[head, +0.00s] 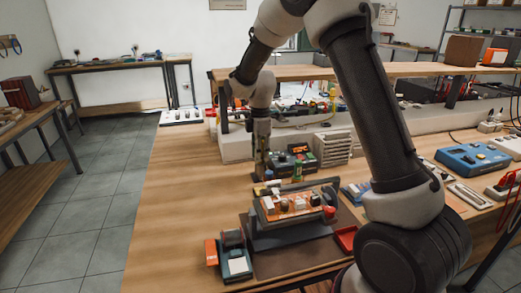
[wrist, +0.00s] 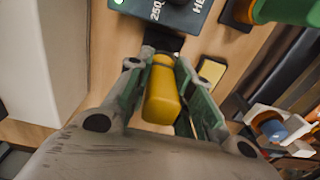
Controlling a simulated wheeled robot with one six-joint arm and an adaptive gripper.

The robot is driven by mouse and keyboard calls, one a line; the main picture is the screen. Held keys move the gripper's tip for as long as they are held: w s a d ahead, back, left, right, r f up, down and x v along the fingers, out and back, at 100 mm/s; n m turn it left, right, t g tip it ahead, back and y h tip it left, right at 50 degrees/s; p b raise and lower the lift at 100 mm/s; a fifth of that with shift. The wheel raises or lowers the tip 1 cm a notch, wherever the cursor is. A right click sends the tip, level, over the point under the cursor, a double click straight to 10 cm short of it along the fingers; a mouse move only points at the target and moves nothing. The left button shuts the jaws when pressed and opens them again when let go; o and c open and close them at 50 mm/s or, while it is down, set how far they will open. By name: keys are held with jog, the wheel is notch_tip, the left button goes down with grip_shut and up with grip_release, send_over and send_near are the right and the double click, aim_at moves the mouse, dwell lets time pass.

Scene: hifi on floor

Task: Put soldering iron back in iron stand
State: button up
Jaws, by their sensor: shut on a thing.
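My gripper (head: 261,152) points down over the bench, left of the dark soldering station (head: 298,153). In the wrist view my gripper (wrist: 163,68) is shut on the yellow handle of the soldering iron (wrist: 161,95). The handle lies along the space between the fingers. A dark piece (wrist: 162,40) shows just past the fingertips; I cannot tell whether it belongs to the iron or to the stand. A yellow sponge (wrist: 211,72) in a dark holder, apparently part of the iron stand, is right of the fingertips. The iron's tip is hidden.
The station with "250" on it (wrist: 170,12) is close ahead of the fingers. A green object (wrist: 290,10) is at the upper right. A board holder with an orange circuit board (head: 290,204) stands in front. The bench's left part (head: 190,190) is clear.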

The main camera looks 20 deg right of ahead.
jog(key=o, duration=1)
jog(key=shift+o, duration=0.2)
jog(key=o, duration=0.5)
jog(key=shift+o, duration=0.2)
jog(key=shift+r, duration=0.1)
jog(key=shift+r, duration=3.4)
